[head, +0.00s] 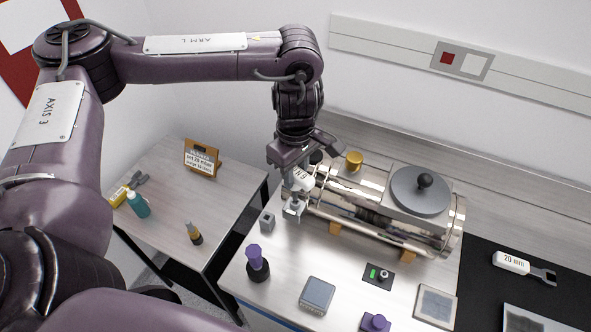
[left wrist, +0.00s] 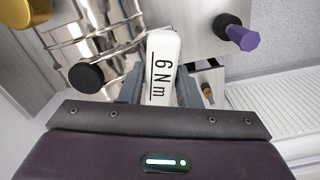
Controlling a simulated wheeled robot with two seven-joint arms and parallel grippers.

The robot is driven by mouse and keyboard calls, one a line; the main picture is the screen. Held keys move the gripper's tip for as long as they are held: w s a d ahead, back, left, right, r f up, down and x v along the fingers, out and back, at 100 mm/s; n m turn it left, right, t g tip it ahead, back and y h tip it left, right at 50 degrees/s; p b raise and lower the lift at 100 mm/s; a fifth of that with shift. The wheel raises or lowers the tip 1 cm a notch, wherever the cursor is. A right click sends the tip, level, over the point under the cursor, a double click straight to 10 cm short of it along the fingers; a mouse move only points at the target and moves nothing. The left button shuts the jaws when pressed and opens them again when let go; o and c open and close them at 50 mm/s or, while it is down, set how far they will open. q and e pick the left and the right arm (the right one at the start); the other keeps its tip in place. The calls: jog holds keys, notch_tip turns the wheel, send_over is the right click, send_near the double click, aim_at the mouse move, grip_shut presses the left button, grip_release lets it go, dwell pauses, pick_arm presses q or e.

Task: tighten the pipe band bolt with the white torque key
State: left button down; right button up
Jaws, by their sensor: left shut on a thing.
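The white torque key (head: 303,179) is marked "6 N m" and is held upright in my left gripper (head: 293,178). In the left wrist view the key (left wrist: 164,65) sits between the two dark fingers, which are shut on it. Below the key, a small shiny metal piece (head: 293,209) stands at the left end of the metal pipe assembly (head: 375,232). I cannot tell whether this is the key's head or part of the band. The band bolt is not clearly visible; the key and gripper cover that area. My right gripper is not in view.
A white 20 mm wrench (head: 511,263) lies on the black mat. A purple-topped post (head: 256,262), a small grey block (head: 267,221) and a grey box (head: 317,295) stand on the bench front. A gold cap (head: 354,161) and black knob (left wrist: 87,77) are near the gripper.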

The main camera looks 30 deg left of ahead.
pick_arm(q)
jog(key=shift+f+b, duration=0.65)
jog(key=shift+f, duration=0.3)
jog(key=shift+m+p, duration=0.3)
jog(key=shift+m, duration=1)
jog(key=shift+m, duration=1.2)
